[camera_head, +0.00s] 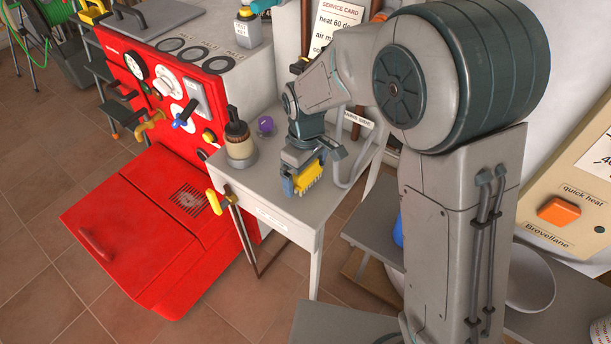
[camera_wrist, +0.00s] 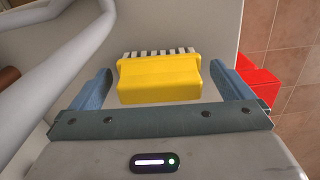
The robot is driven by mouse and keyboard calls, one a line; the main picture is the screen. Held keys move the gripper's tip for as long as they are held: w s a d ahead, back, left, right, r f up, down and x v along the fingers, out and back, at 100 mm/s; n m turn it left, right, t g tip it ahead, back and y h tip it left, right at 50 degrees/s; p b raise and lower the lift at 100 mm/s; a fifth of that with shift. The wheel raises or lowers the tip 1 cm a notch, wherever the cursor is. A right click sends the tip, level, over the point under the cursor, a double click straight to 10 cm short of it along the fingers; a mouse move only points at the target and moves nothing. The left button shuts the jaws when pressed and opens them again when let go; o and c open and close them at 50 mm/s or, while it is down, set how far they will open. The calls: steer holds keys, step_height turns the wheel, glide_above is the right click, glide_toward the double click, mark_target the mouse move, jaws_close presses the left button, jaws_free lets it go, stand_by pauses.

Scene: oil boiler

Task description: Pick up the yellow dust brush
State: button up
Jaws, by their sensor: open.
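The yellow dust brush (camera_head: 309,177) lies on the small grey table (camera_head: 262,190), near its front edge. In the wrist view the brush (camera_wrist: 160,80) shows as a yellow block with pale bristles at its far side. My gripper (camera_wrist: 168,88) is open, with one blue finger to the left of the brush and one to the right. A gap shows between the brush and each finger. In the head view my gripper (camera_head: 306,172) is right at the brush and partly hides it.
A brown-and-cream jar (camera_head: 239,145) and a purple round item (camera_head: 265,125) stand on the table, left of my gripper. A grey bent pipe (camera_head: 345,165) rises close on the right.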

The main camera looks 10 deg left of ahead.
steer(key=shift+f, duration=0.1)
steer(key=shift+c, duration=0.3)
steer(key=c, duration=1)
steer(key=shift+r, duration=0.7)
step_height(320, 180, up, 3)
steer(key=shift+f+p, duration=0.1)
steer(key=shift+p, duration=0.3)
steer(key=s+r, duration=0.2)
steer(key=s, duration=0.1)
steer(key=s+d+r, duration=0.1)
steer(key=s+r, duration=0.1)
steer(key=s, duration=0.2)
steer(key=s+d+r, duration=0.1)
steer(key=s+r, duration=0.2)
steer(key=s, duration=0.1)
steer(key=shift+s+d+p, duration=0.2)
steer(key=shift+p, duration=0.15)
steer(key=shift+f, duration=0.1)
steer(key=shift+o, duration=0.8)
